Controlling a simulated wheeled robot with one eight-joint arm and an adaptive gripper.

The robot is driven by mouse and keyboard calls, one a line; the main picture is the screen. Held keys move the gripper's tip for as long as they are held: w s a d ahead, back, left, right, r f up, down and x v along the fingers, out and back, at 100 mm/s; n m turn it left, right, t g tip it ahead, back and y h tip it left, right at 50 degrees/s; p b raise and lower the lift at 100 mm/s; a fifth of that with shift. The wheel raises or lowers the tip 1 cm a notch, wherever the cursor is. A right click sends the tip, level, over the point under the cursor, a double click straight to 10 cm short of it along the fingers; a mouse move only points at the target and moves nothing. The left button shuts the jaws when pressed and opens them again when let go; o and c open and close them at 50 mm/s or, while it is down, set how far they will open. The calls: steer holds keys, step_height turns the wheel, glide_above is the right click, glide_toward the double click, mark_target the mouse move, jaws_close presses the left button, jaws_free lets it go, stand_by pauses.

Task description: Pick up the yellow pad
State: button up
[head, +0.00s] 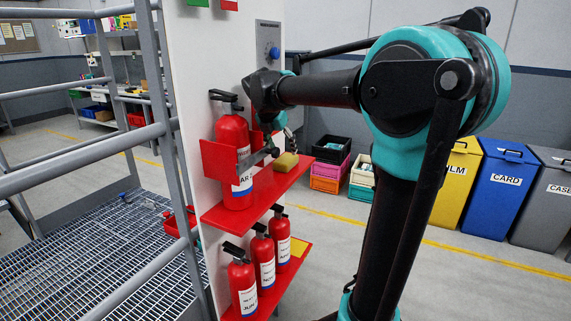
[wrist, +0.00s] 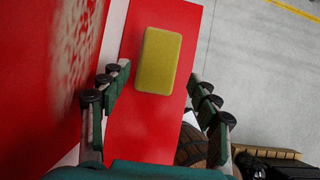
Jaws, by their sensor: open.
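The yellow pad (head: 286,162) lies flat on the upper red shelf (head: 225,214), near its far end. In the wrist view the pad (wrist: 159,60) is a rounded yellow block lying lengthwise, ahead of my fingertips and between their lines. My gripper (wrist: 158,82) is open and empty, with one finger set on each side. In the head view my gripper (head: 272,150) is at the upper shelf, just left of the pad and partly hidden behind the extinguisher and red bracket. The pad does not appear to be touched.
A red fire extinguisher (head: 233,150) stands on the upper shelf beside a red plate (head: 217,160). Several extinguishers (head: 263,255) stand on the lower shelf. The white panel (head: 197,75) rises behind the shelves. Metal railings (head: 85,152) are at left; bins (head: 498,190) stand at right.

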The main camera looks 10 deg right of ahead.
mark_target(285, 158)
steer(key=x, duration=0.5)
steer(key=shift+w+a+f, duration=0.1)
steer(key=shift+w+f, duration=0.05)
steer(key=shift+f, duration=0.3)
stand_by(0.5)
steer(key=shift+c, duration=0.2)
steer(key=c, duration=0.8)
steer(key=shift+r, duration=0.1)
steer(key=r, duration=0.7)
steer(key=shift+d, duration=0.2)
steer(key=s+d, duration=0.4)
steer(key=d, duration=0.1)
steer(key=s+d, duration=0.3)
steer(key=d, duration=0.2)
steer(key=s+d, duration=0.4)
steer(key=d, duration=0.2)
steer(key=shift+s+r, duration=0.15)
steer(key=shift+s, duration=0.2)
